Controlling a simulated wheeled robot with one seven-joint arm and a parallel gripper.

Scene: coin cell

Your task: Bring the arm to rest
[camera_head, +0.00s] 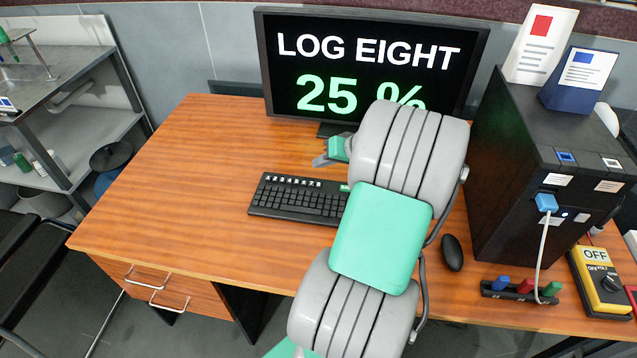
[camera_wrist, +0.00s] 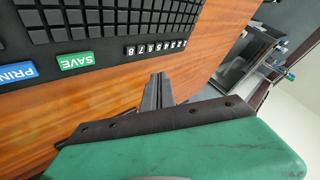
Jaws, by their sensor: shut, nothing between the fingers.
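My arm reaches across the wooden desk (camera_head: 160,180) from the bottom of the head view, covering part of the keyboard and the screen. My gripper (camera_head: 322,160) shows only partly, left of the upper grey arm link, above the desk beyond the keyboard. In the wrist view my gripper (camera_wrist: 160,78) has its fingers together with nothing between them. The keyboard (camera_head: 295,200) lies in front of the screen; its keys, a green SAVE key and a blue PRINT key show close in the wrist view (camera_wrist: 75,62). The fingers appear apart from the keyboard.
A monitor (camera_head: 290,75) reads LOG EIGHT 25 %. A black computer case (camera_head: 510,170) stands at right, with a mouse (camera_head: 452,252), a rack of coloured pieces (camera_head: 520,290) and a yellow meter (camera_head: 600,285) nearby. The desk's left half is clear.

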